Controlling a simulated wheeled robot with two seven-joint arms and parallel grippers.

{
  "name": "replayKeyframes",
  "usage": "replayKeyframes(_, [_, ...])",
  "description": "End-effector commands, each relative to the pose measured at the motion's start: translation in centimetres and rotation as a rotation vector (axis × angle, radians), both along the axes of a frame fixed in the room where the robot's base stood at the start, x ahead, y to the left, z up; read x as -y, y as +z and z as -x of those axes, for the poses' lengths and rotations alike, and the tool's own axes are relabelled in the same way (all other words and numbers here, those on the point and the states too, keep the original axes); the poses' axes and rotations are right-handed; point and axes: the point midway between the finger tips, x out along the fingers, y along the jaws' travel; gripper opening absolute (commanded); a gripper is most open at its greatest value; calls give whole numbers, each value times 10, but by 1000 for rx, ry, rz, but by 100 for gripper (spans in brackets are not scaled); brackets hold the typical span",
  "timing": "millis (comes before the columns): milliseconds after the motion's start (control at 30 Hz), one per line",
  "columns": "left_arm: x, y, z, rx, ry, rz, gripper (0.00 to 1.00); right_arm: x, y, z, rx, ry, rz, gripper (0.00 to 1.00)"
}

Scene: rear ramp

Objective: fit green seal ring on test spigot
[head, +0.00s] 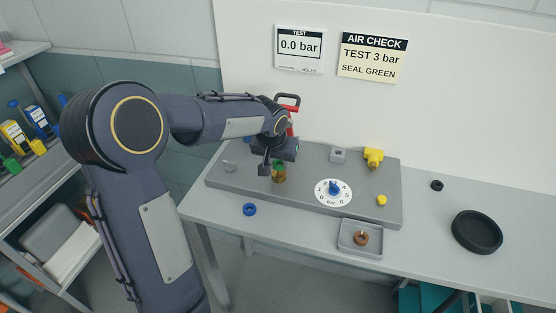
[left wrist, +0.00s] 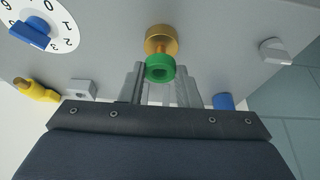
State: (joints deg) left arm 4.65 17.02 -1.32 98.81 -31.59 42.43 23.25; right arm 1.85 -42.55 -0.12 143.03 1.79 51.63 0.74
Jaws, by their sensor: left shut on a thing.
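The green seal ring (left wrist: 160,72) is between the fingertips of my left gripper (left wrist: 160,80), which is shut on it. The brass test spigot (left wrist: 161,38) stands on the grey plate right beyond the ring, and its stem lines up with the ring. I cannot tell whether the ring is around the spigot's tip or just in front of it. In the head view, my left gripper (head: 274,160) points down over the spigot (head: 279,178), and the ring shows only as a small green patch at its top. My right gripper is not in view.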

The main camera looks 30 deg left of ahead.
Motion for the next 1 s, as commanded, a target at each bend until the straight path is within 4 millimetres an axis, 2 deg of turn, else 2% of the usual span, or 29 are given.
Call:
replayKeyframes(967, [0, -25, 0, 0, 0, 0, 8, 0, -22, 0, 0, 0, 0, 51])
replayKeyframes(1000, [0, -24, 0, 0, 0, 0, 34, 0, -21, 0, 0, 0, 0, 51])
